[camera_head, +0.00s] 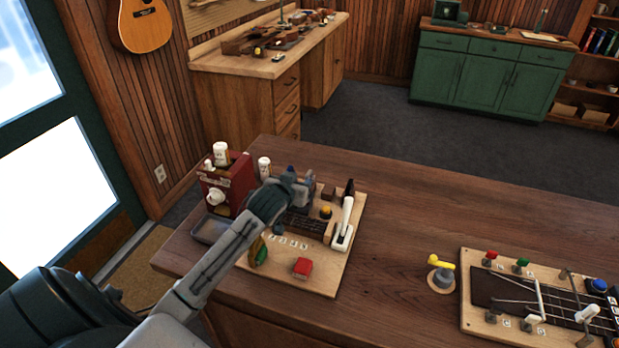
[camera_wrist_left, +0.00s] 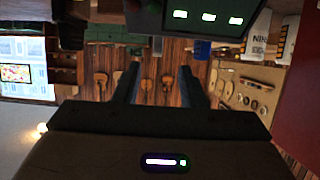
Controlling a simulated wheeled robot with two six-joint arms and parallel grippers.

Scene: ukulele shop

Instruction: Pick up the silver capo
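My left arm reaches in from the left, and its left gripper (camera_head: 292,182) is over the far part of the left wooden board (camera_head: 325,272). In the left wrist view the two dark fingers (camera_wrist_left: 160,85) are apart with nothing between them. A pale lever-like piece (camera_head: 345,220) stands on that board, right of the gripper. On the right board (camera_head: 480,318), thin silver-grey bars (camera_head: 541,300) lie across a dark fretboard piece. I cannot tell which of these, if any, is the silver capo. My right gripper is out of view.
A red box (camera_head: 228,183) with white bottles (camera_head: 220,153) and a grey tray (camera_head: 211,230) stand left of the gripper. A yellow-topped knob (camera_head: 441,272) stands between the boards. The tabletop (camera_head: 400,215) around it is mostly clear.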

